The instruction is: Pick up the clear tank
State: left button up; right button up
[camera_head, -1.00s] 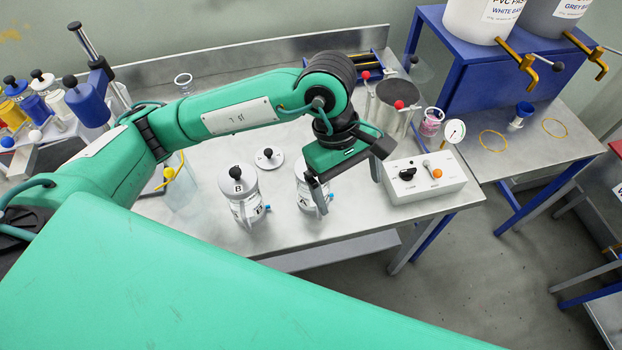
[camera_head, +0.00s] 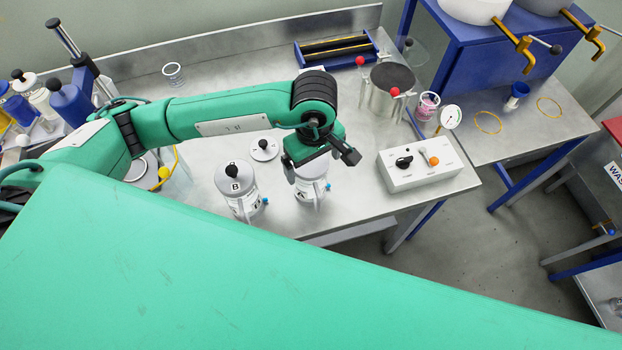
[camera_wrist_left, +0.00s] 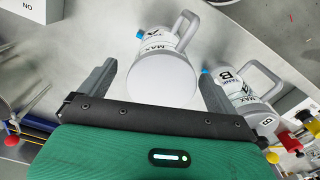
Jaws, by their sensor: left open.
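Two white-and-grey lettered tanks with side handles stand on the metal bench. Tank A (camera_head: 312,192) is partly hidden by my left gripper (camera_head: 317,165) in the head view. In the left wrist view tank A (camera_wrist_left: 162,72) sits between the spread fingers of my left gripper (camera_wrist_left: 155,85), which is open, with nothing clamped. Tank B (camera_head: 237,188) stands to the left, with a black-knobbed lid on it; it also shows in the left wrist view (camera_wrist_left: 240,85). No visible label says which tank is the clear one. My right gripper is not in view.
A loose lid (camera_head: 263,149) lies behind the tanks. A control box (camera_head: 420,165) stands to the right, with a metal pot (camera_head: 387,90) behind it. A blue frame (camera_head: 335,50) lies at the back. Bottles (camera_head: 70,105) stand at the far left.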

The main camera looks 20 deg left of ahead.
aim_at(312, 172)
pick_arm(q)
jog(key=f, duration=0.1)
jog(key=f+p, duration=0.1)
jog(key=f, duration=0.1)
jog(key=f+p, duration=0.1)
jog(key=f, duration=0.1)
jog(key=shift+a, duration=0.25)
jog(key=c, duration=0.3)
jog(key=shift+r, duration=0.1)
jog(key=c, duration=1.3)
jog(key=shift+o, duration=0.2)
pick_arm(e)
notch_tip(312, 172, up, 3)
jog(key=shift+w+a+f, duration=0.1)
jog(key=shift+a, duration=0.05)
pick_arm(q)
jog(key=shift+r, duration=0.1)
